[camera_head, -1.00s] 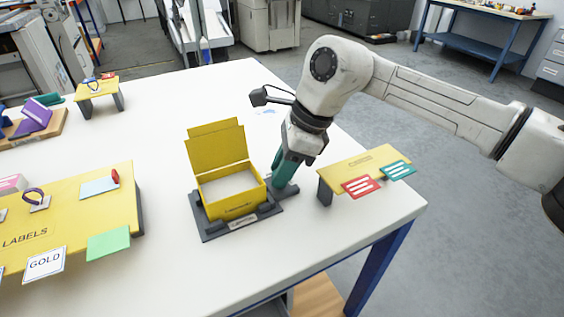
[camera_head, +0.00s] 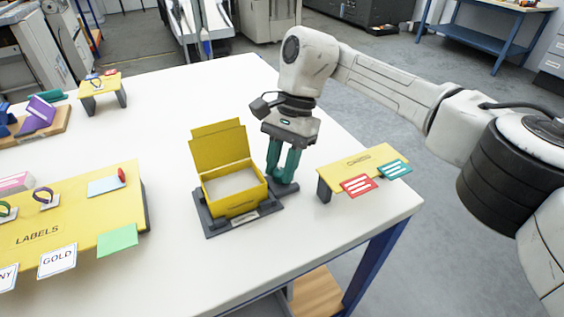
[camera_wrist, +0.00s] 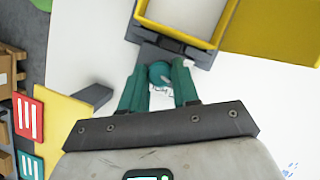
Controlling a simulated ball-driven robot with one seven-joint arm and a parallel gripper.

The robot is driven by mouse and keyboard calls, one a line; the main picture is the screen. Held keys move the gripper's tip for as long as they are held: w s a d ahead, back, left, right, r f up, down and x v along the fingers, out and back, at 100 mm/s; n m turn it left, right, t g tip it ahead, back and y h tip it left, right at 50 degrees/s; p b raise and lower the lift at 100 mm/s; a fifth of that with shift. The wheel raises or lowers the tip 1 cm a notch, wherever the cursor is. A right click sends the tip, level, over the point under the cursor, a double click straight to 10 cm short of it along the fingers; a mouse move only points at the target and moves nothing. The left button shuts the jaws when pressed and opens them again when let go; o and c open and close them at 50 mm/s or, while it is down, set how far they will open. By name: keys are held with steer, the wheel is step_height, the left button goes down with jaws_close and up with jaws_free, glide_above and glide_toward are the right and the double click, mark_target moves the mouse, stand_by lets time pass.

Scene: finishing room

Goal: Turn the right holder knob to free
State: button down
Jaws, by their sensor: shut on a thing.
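The holder (camera_head: 212,222) is a dark grey base on the white table, with an open yellow box (camera_head: 234,204) standing in it, lid raised. My gripper (camera_head: 283,180) points down at the right side of the holder, its green fingers low over the base. In the wrist view my gripper (camera_wrist: 160,88) has its two green fingers on either side of a round teal knob (camera_wrist: 159,72), shut on it. The knob sits beside the box on the holder's arm. In the head view the fingers hide the knob. Its setting cannot be read.
A yellow cards stand (camera_head: 350,168) with a red and a teal card is close to the right of my gripper. A yellow labels stand (camera_head: 70,220) is at the left. A small yellow stand (camera_head: 98,86) is at the back left. White table is clear behind the box.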

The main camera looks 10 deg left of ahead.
steer(key=shift+w+n+h, duration=0.1)
steer(key=shift+n+h, duration=0.4)
steer(key=shift+n, duration=1.1)
steer(key=c, duration=1.1)
jaws_free()
